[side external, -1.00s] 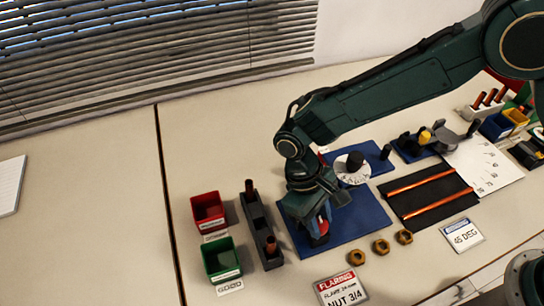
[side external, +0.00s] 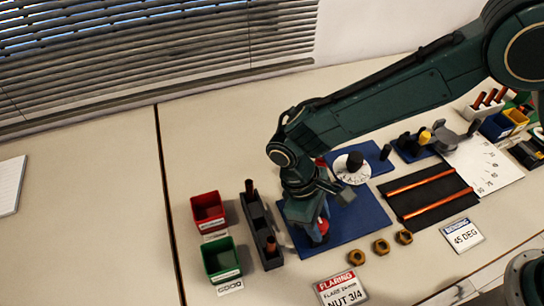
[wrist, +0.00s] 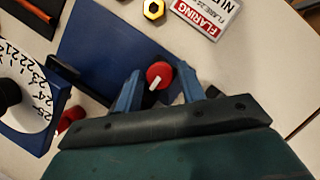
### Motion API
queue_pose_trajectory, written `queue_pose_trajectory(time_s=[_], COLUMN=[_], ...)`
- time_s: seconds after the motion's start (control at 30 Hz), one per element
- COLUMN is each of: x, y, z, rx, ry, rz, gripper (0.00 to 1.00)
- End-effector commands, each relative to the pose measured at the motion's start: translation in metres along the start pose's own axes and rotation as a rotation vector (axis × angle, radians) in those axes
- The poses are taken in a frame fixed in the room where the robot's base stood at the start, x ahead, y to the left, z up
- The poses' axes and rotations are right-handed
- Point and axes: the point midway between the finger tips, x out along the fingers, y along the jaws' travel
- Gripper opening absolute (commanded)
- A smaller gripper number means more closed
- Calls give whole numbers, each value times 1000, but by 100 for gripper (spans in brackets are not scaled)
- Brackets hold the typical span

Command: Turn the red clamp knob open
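The red clamp knob (wrist: 160,74) is round with a white pointer bar, seen from above in the wrist view, over the blue base plate (wrist: 92,42). My gripper (wrist: 158,73) has its two blue fingers on either side of the knob, with a narrow gap at each side; it looks open. In the side view my gripper (side external: 316,228) is low over the blue plate (side external: 350,222), with a bit of red showing between the fingers. Whether a finger touches the knob is hard to tell.
A white numbered dial (wrist: 28,98) with a black hub stands beside the plate. A black rail with copper pieces (side external: 262,228), a red bin (side external: 208,211) and a green bin (side external: 221,260) are left of my gripper. Brass nuts (side external: 381,247) and the flaring sign (side external: 341,290) lie in front.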

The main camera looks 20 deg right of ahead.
Motion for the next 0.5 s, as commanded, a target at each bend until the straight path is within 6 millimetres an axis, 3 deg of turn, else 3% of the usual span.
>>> queue_pose_trajectory(time_s=[0.5], x=[1], y=[1], z=[0], rx=[25], ry=[-1], rz=[-10], gripper=[50])
